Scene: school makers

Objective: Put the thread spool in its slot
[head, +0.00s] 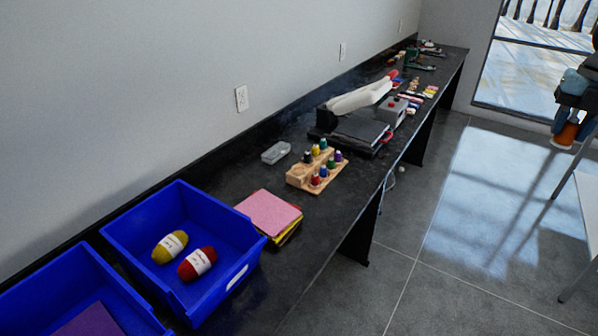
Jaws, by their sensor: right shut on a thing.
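An orange thread spool (566,136) with a pale lower end is at the right edge of the head view. My right gripper (570,127), dark with blue fingers, is shut on it, high above the floor and well to the right of the bench. The wooden spool rack (296,184) stands on the black bench in the middle of the view. It holds several upright spools, among them yellow (316,150), red (316,180) and purple (338,157). The left end of its back row looks bare. My left gripper is out of view.
A clear box (276,152) lies behind the rack's left end. Left of it are coloured sheets (268,213) and a blue bin (135,228) with two yarn balls. A black press (352,133) stands to the right. A white table (590,195) is at the right edge.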

